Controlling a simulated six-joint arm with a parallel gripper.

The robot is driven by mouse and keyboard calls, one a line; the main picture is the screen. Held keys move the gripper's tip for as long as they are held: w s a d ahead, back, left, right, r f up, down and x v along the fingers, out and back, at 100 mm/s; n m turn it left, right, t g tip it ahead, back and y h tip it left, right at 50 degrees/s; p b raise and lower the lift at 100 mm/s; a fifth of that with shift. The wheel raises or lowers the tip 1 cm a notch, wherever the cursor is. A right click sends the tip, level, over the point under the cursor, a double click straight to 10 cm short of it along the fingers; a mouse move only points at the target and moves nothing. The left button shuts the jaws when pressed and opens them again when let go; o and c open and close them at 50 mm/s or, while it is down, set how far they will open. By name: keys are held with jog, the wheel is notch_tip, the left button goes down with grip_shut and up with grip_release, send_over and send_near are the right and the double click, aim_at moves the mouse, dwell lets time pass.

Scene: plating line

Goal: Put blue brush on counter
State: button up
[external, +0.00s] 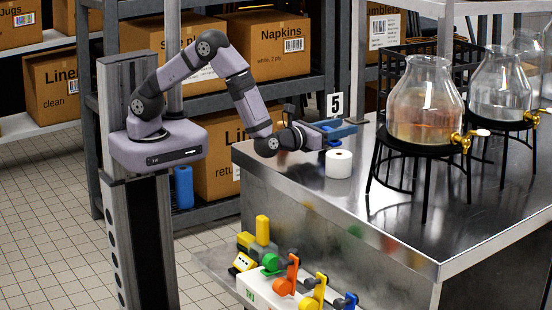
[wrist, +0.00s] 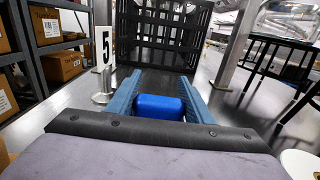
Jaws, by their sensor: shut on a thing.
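The blue brush (wrist: 160,107) shows in the wrist view as a rounded blue block between the two blue fingers of my gripper (wrist: 160,88). My gripper is shut on it. In the external view my gripper (external: 338,131) is over the left back part of the steel counter (external: 300,187), a little above the top. The fingers partly hide the brush there, and its lower end is not clear. The counter top also shows in the wrist view (wrist: 235,108) around and beyond the fingers.
A white roll (external: 339,164) stands on the counter just below my gripper. A number 5 sign (external: 335,105) stands behind it. Glass dispensers (external: 422,100) on black stands fill the right side. A black crate (wrist: 157,35) is ahead. The counter's front middle is clear.

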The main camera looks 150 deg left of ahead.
jog(key=shift+f, duration=0.15)
jog(key=shift+f, duration=0.1)
jog(key=o, duration=1)
jog(key=shift+o, duration=0.2)
jog(key=shift+r, duration=0.25)
jog(key=d+b, duration=0.3)
jog(key=d, duration=0.9)
jog(key=shift+f, duration=0.1)
jog(key=shift+s, duration=0.1)
